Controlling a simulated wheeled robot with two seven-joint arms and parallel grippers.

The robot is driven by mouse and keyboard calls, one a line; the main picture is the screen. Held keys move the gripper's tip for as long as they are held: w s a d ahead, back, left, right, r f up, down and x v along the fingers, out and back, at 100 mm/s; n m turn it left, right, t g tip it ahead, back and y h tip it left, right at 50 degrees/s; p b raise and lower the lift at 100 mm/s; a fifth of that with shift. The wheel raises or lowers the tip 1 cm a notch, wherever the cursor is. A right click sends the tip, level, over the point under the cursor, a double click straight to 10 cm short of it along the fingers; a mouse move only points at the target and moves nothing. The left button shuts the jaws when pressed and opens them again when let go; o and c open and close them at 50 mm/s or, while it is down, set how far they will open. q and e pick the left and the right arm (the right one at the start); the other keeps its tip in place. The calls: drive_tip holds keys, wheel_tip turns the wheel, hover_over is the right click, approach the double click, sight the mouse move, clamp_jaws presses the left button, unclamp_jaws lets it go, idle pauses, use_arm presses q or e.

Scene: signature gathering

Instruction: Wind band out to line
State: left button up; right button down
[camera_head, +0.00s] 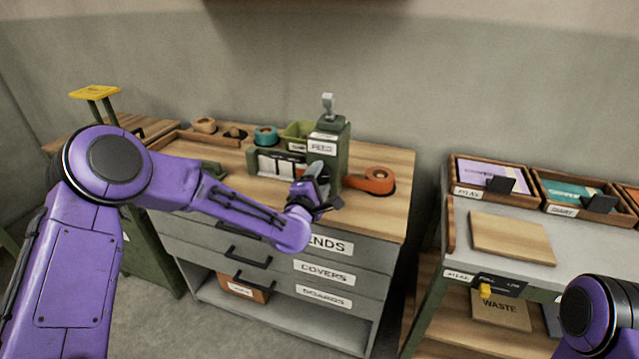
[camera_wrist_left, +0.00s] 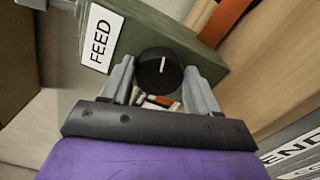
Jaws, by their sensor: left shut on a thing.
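The green FEED box (camera_head: 330,145) stands on the wooden counter top, with a lever on top. In the left wrist view its side (camera_wrist_left: 150,35) carries a FEED label and a round black knob (camera_wrist_left: 160,72) with a white pointer mark. My left gripper (camera_wrist_left: 160,80) is shut on this knob, one finger on each side. In the head view the gripper (camera_head: 318,190) hides the knob. An orange roll (camera_head: 374,180) lies right of the box. A band end and a line cannot be made out. Only part of my right arm shows, at the lower right.
A drawer unit with ENDS, COVERS and BOARDS labels (camera_head: 323,271) is below the counter. A teal roll (camera_head: 265,135) and a green bin (camera_head: 298,135) stand behind. To the right, a bench has trays (camera_head: 490,178) and a wooden board (camera_head: 512,238).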

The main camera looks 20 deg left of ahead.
use_arm(q)
drive_tip(key=m+b, duration=0.1)
drive_tip(key=m, duration=0.3)
drive_tip(key=shift+f+m, duration=0.15)
drive_tip(key=shift+m, duration=0.15)
drive_tip(key=m, duration=0.3)
drive_tip(key=shift+f+m, duration=0.1)
drive_tip(key=shift+m, duration=0.3)
drive_tip(key=m+b, duration=0.1)
drive_tip(key=m, duration=0.3)
drive_tip(key=shift+f, duration=0.1)
drive_tip(key=shift+a+m, duration=0.1)
drive_tip(key=shift+m, duration=2)
drive_tip(key=o, duration=1)
